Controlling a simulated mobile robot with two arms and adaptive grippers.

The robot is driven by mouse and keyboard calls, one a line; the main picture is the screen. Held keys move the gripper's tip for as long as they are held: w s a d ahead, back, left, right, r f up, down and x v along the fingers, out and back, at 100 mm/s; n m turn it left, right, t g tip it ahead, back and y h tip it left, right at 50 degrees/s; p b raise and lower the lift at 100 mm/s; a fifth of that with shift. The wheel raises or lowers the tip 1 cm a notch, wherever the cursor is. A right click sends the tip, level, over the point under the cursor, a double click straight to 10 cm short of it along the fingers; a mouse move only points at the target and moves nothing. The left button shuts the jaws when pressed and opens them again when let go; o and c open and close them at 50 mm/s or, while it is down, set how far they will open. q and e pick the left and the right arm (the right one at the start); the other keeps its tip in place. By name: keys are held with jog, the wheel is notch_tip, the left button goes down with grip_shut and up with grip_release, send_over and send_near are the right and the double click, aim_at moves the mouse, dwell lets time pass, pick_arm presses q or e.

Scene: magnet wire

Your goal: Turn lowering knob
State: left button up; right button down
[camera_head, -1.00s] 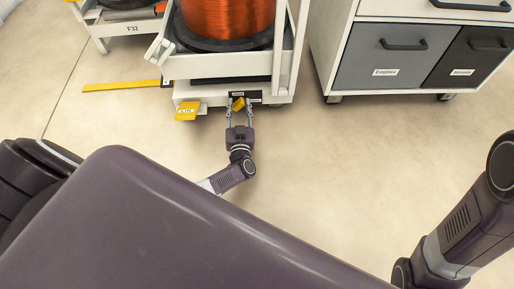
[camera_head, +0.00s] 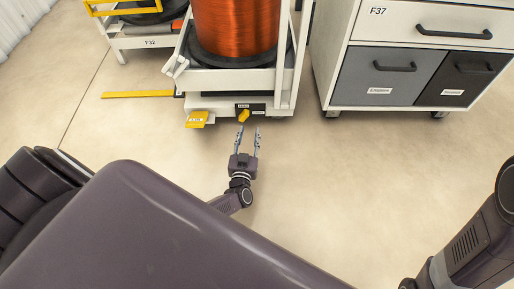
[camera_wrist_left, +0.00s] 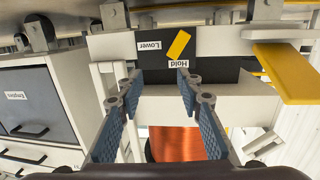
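The small yellow knob (camera_head: 243,116) sits on a black plate on the front of the white cart's base. In the left wrist view, which shows the cart upside down, the knob (camera_wrist_left: 179,44) is slanted between the labels Lower (camera_wrist_left: 149,45) and Hold (camera_wrist_left: 179,63). My left gripper (camera_head: 248,132) is open and empty, its fingertips short of the knob and apart from it. In the wrist view its two fingers (camera_wrist_left: 157,88) point toward the plate, with the knob nearer the right finger. My right gripper is out of view; only part of that arm shows.
The cart carries a large copper wire spool (camera_head: 236,25). A yellow pedal (camera_head: 197,119) juts out left of the knob. A drawer cabinet (camera_head: 345,108) stands to the right, and a yellow floor strip (camera_head: 137,94) lies left. The floor around my gripper is clear.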

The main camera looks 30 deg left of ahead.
pick_arm(q)
jog(key=s+d+r+m+g+h+p, duration=0.2)
jog(key=s+d+p, duration=0.4)
jog(key=p, duration=0.6)
jog(key=s+d+r+m+g+h+p, duration=0.3)
jog(key=s+d+r+h+p, duration=0.2)
jog(key=s+p, duration=0.5)
jog(key=d+p, duration=0.1)
jog(key=p, duration=0.2)
jog(key=shift+d+r+m+h, duration=0.3)
jog(key=shift+d+h, duration=0.05)
jog(key=shift+h, duration=0.05)
